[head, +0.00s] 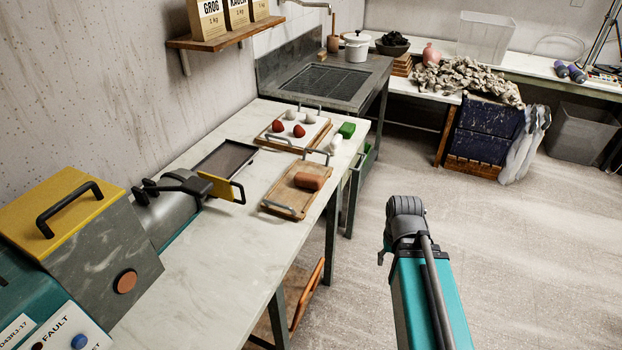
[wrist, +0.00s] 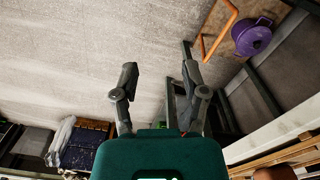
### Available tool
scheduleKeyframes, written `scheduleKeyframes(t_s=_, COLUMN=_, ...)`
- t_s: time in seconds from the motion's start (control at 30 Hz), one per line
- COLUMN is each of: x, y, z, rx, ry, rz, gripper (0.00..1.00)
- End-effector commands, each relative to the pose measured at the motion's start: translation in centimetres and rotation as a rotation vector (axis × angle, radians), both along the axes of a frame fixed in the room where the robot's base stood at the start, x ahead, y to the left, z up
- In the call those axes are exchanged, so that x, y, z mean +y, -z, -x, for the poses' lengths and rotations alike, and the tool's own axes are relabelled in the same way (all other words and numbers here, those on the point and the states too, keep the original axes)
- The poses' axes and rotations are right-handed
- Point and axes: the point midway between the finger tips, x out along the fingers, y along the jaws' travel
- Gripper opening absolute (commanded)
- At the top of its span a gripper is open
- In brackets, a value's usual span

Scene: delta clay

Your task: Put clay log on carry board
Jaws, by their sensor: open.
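A reddish-brown clay log (head: 308,181) lies on a wooden carry board (head: 282,194) with metal handles, near the right edge of the pale worktop. In the wrist view, a reddish-brown shape at the bottom right edge looks like the clay log (wrist: 275,173), beside a strip of wooden board (wrist: 292,154). My gripper (wrist: 160,76) is open with nothing between its fingers. It is apart from the log and board, with floor beyond it. The fingers cannot be made out in the head view, where part of my arm stands right of the worktop.
Behind the carry board, a white-topped board (head: 310,128) holds red and grey lumps. A dark tray (head: 226,159) and a slab roller (head: 165,212) stand to the left. The floor at right is clear.

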Motion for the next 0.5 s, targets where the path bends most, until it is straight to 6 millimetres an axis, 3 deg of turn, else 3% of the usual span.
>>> scheduleKeyframes(t_s=0.2, x=0.0, y=0.0, z=0.0, rx=0.0, ry=0.0, rz=0.0, gripper=0.57)
scheduleKeyframes(t_s=0.43, x=0.2, y=-0.4, z=-0.5, rx=0.0, ry=0.022, rz=0.0, gripper=0.98)
scheduleKeyframes(t_s=0.5, x=0.6, y=-0.8, z=-1.0, rx=0.0, ry=0.048, rz=0.0, gripper=1.0)
